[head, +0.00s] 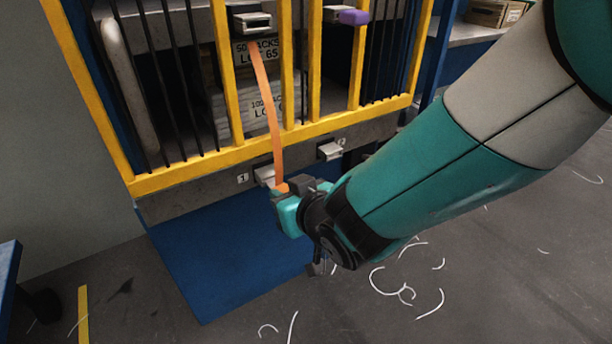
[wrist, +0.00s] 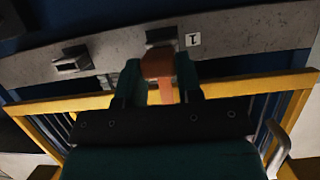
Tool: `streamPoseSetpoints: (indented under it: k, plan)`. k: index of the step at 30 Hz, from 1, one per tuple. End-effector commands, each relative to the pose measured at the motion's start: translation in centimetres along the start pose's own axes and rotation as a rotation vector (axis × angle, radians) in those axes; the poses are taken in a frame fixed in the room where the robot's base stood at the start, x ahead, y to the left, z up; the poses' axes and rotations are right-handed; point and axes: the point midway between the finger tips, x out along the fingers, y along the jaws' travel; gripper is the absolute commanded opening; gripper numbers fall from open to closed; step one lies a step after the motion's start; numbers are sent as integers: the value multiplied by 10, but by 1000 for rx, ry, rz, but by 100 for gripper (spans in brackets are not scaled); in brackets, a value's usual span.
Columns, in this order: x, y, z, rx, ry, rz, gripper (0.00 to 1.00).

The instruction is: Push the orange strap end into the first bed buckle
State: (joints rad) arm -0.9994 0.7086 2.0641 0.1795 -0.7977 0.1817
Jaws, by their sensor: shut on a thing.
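The orange strap (head: 267,110) hangs from the upper buckle (head: 252,20) down to my gripper (head: 283,190). My gripper is shut on the strap near its lower end; the wrist view shows the orange strap (wrist: 158,66) between the two fingers (wrist: 158,82). The first bed buckle (head: 264,175), beside the label 1, is partly hidden behind the strap and gripper. In the wrist view the first bed buckle (wrist: 161,37) lies directly ahead of the strap end, close to it. I cannot tell whether the tip is inside the buckle.
A second bed buckle (head: 330,151) sits to the right on the grey rail (head: 205,195). A purple piece (head: 354,17) is at another upper buckle. Yellow bars (head: 225,75) and dark cords stand behind the strap. White scraps lie on the floor (head: 480,270).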

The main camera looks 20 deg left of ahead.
Motion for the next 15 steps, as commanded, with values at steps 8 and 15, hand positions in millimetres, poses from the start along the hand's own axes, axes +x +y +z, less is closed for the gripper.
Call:
streamPoseSetpoints:
  k: [8,15]
  plan:
    - [8,0,-3,0,0,1,0]
    - [15,0,-6,1,1,0,0]
